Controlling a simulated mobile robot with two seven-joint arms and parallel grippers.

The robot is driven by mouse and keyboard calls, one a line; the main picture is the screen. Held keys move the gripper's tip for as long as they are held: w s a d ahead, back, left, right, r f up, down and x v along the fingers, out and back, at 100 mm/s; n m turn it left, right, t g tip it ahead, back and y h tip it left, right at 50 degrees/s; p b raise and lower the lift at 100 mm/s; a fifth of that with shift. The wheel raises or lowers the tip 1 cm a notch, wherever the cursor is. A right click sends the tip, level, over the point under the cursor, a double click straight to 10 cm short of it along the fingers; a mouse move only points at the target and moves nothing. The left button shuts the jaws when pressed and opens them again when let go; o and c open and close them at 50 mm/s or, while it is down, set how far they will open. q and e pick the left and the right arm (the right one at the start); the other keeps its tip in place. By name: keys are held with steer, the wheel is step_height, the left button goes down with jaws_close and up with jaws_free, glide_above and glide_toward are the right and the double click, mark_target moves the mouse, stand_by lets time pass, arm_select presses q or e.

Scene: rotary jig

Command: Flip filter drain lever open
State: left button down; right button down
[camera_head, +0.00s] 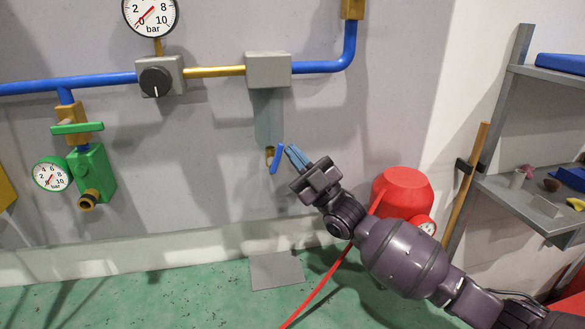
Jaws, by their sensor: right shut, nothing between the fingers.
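The filter (268,70) is a grey block on the wall pipe with a grey-blue bowl (268,115) hanging under it. A small brass drain (269,153) sits at the bowl's bottom. The blue drain lever (276,162) slants down beside the drain. My right gripper (291,149) comes in from the lower right with its fingers shut and empty. Its fingertips are just right of the lever; I cannot tell whether they touch it. My left gripper is not in view.
A black-knobbed regulator (155,81) and a green valve (92,170) are on the pipe to the left. A red tank (402,190) with a red hose is behind my right arm. A grey shelf (520,200) stands at the right. A grey plate (276,270) lies below the filter.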

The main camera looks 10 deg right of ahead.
steer(key=shift+r, duration=0.3)
stand_by(0.9)
steer(key=shift+f, duration=0.1)
steer(key=shift+f+b, duration=0.3)
steer(key=shift+f, duration=0.3)
step_height(320, 180, down, 6)
steer(key=b, duration=0.4)
steer(key=shift+f, duration=0.2)
stand_by(0.5)
